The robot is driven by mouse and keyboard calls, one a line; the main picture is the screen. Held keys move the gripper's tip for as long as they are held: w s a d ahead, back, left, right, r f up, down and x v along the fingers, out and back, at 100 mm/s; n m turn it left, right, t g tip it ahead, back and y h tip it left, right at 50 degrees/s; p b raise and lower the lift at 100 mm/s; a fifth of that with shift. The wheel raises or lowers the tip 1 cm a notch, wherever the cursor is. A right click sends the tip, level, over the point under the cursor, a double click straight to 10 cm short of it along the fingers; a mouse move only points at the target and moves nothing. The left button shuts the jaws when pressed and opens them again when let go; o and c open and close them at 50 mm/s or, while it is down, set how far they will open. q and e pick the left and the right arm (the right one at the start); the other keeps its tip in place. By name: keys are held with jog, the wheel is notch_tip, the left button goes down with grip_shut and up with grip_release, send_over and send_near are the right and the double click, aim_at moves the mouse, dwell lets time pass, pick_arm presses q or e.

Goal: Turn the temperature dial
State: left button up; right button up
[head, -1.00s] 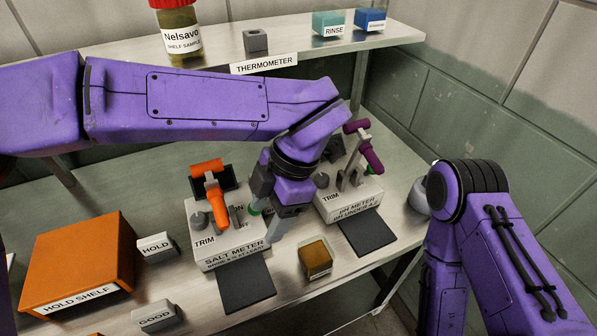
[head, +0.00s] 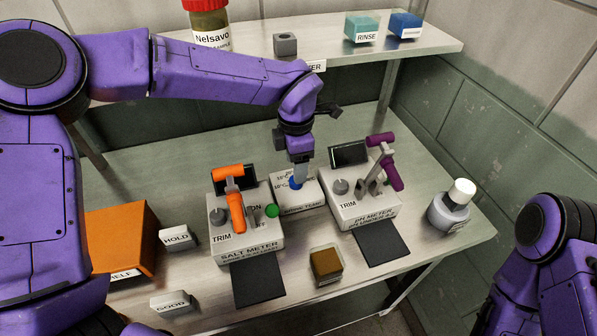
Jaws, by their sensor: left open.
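The temperature dial (head: 293,183) is a small blue knob on a low white box (head: 299,203) labelled for brine temperature, between the two meters. Scale marks show beside the knob. My left gripper (head: 300,175) reaches down from above, open, with its grey fingers right at the dial. The fingers partly cover the knob, and I cannot tell whether they touch it. My right arm shows at the lower right, but its gripper is out of view.
The salt meter (head: 247,246) with an orange lever stands left of the dial box. The pH meter (head: 363,211) with a purple lever stands right. A brown sample cup (head: 326,266), a white-capped bottle (head: 450,208) and an orange hold shelf (head: 120,238) are nearby.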

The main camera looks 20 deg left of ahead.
pick_arm(q)
notch_tip(320, 180, down, 5)
jog(key=shift+w+r, duration=0.1)
jog(key=c, duration=1)
jog(key=shift+c, duration=0.2)
